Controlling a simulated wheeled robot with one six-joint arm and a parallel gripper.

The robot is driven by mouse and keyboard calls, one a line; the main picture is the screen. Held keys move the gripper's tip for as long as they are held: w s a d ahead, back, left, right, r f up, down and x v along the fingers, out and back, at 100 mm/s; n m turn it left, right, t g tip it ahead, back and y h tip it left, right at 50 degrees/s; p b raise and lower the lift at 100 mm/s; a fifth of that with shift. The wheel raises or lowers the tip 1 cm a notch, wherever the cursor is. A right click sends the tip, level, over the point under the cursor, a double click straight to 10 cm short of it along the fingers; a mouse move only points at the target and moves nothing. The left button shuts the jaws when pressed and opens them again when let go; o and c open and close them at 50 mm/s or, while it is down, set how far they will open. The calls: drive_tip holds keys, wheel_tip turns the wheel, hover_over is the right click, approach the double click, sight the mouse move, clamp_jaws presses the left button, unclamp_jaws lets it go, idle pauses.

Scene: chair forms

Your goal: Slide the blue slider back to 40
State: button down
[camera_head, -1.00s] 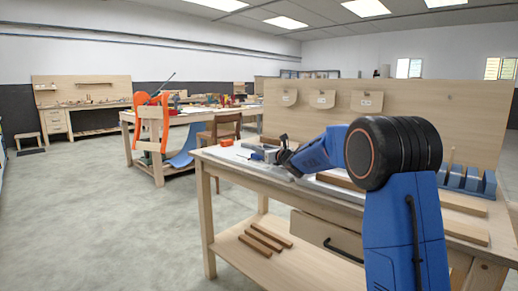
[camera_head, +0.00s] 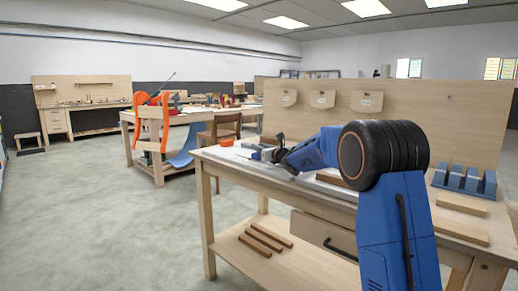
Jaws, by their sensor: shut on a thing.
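My gripper (camera_head: 270,153) is at the left end of the near workbench, low over its top, at the end of my blue and black arm. It is shut on a small blue piece (camera_head: 256,155), which appears to be the blue slider. A pale, flat fixture lies under and around it. The scale marks, including 40, are too small to read. My wrist hides part of the slider and the fixture.
The near workbench (camera_head: 222,157) has an orange block (camera_head: 226,143) to the left of my gripper. Wooden strips (camera_head: 462,204) and a blue rack (camera_head: 465,181) are at the right. A wooden back panel (camera_head: 400,118) rises behind. Open floor lies to the left.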

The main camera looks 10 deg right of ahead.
drive_tip(key=s+d, duration=0.2)
drive_tip(key=s, duration=0.1)
drive_tip(key=s+d, duration=0.3)
drive_tip(key=s, duration=0.1)
drive_tip(key=s+d, duration=0.2)
drive_tip(key=s, duration=0.1)
drive_tip(key=shift+s+d, duration=0.2)
drive_tip(key=shift+d, duration=0.1)
drive_tip(key=c, duration=1.5)
unclamp_jaws()
drive_tip(key=shift+s+d, duration=0.1)
drive_tip(key=shift+c, duration=0.2)
drive_tip(key=v, duration=1.7)
drive_tip(key=shift+s, duration=0.2)
